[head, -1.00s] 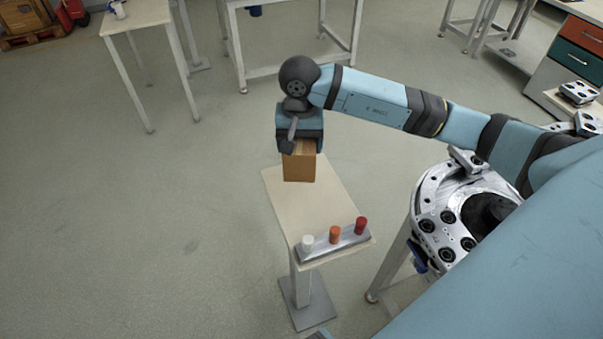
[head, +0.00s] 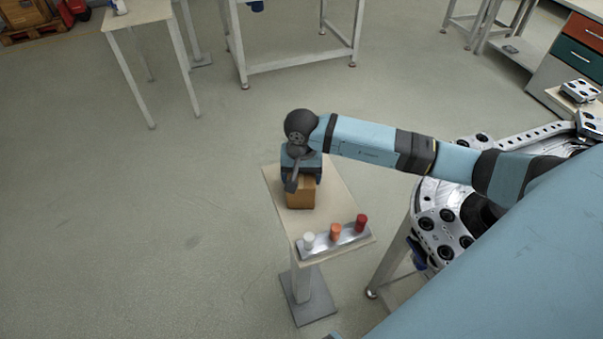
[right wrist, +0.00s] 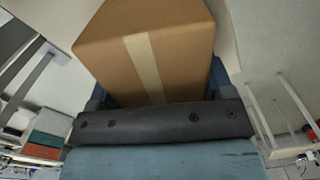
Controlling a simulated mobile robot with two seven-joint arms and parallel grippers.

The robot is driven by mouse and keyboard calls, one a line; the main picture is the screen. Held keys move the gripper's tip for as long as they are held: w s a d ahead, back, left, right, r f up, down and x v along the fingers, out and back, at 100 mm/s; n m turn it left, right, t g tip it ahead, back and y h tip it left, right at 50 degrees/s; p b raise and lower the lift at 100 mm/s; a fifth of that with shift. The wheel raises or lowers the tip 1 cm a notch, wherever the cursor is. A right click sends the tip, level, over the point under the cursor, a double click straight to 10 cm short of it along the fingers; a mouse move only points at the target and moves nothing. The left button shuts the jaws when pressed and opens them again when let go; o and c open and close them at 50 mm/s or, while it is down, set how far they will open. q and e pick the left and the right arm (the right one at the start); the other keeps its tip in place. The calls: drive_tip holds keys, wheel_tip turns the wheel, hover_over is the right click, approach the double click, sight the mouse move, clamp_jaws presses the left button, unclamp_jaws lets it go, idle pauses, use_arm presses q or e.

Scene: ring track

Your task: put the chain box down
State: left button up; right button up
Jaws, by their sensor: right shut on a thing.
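The chain box is a brown cardboard box (head: 302,195) over the left part of a small pale stand table (head: 338,199) in the head view. It fills the upper middle of the right wrist view (right wrist: 183,55), with a pale tape strip across it. My right gripper (head: 297,180) points down and is shut on the box, with a finger on its side. The box looks at or very near the tabletop; I cannot tell whether it touches. My left gripper is not in view.
A metal rack (head: 333,241) with a white, an orange and a red cylinder stands at the table's near end. A large round metal fixture (head: 440,222) is to the right. The table's far right part is bare. Open floor lies left.

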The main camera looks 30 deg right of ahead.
drive_tip(key=shift+r, duration=0.1)
drive_tip(key=o, duration=1.7)
drive_tip(key=shift+f, duration=0.2)
drive_tip(key=shift+r, duration=0.1)
drive_tip(key=shift+r, duration=0.25)
wheel_tip(320, 180, up, 11)
drive_tip(key=shift+f+b, duration=0.2)
drive_tip(key=shift+b, duration=0.5)
drive_tip(key=shift+r, duration=0.55)
